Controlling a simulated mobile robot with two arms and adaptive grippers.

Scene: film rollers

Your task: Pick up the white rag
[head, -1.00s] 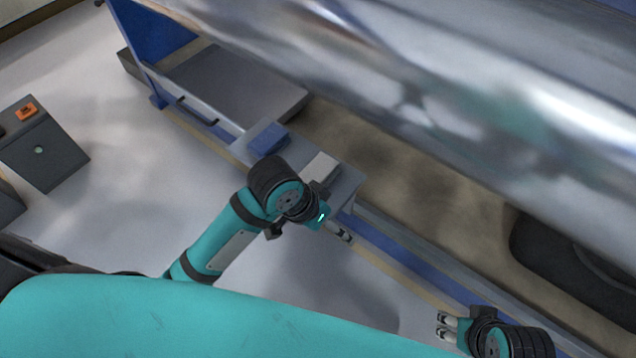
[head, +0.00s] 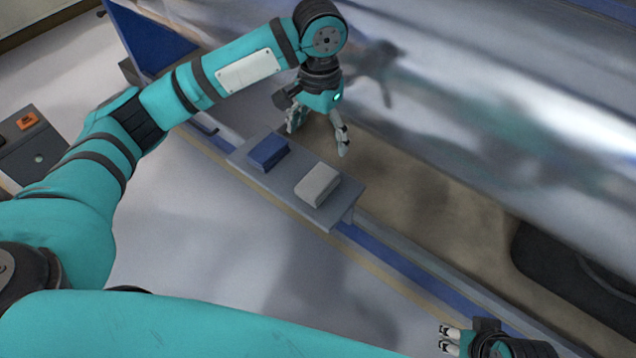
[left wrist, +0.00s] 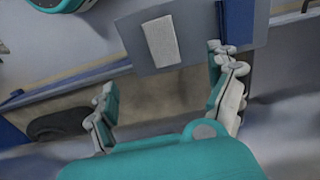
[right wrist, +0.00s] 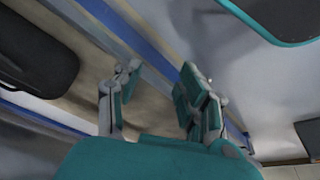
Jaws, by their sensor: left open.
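The white rag (head: 317,184) lies folded as a small block on the right part of a grey shelf (head: 335,212). It also shows in the left wrist view (left wrist: 161,41), ahead of the fingers and between them. My left gripper (head: 318,138) is open and empty, above and beyond the shelf on the roller side, apart from the rag. Its fingers also show in the left wrist view (left wrist: 168,98). My right gripper (head: 449,339) is low at the bottom right, far from the rag. In the right wrist view its fingers (right wrist: 155,95) stand apart with nothing between them.
A blue folded rag (head: 268,152) lies left of the white one on the same shelf. A large shiny roller (head: 450,130) runs behind my left gripper. A blue rail (head: 400,265) runs along the machine's front. A grey box with an orange item (head: 27,122) stands far left.

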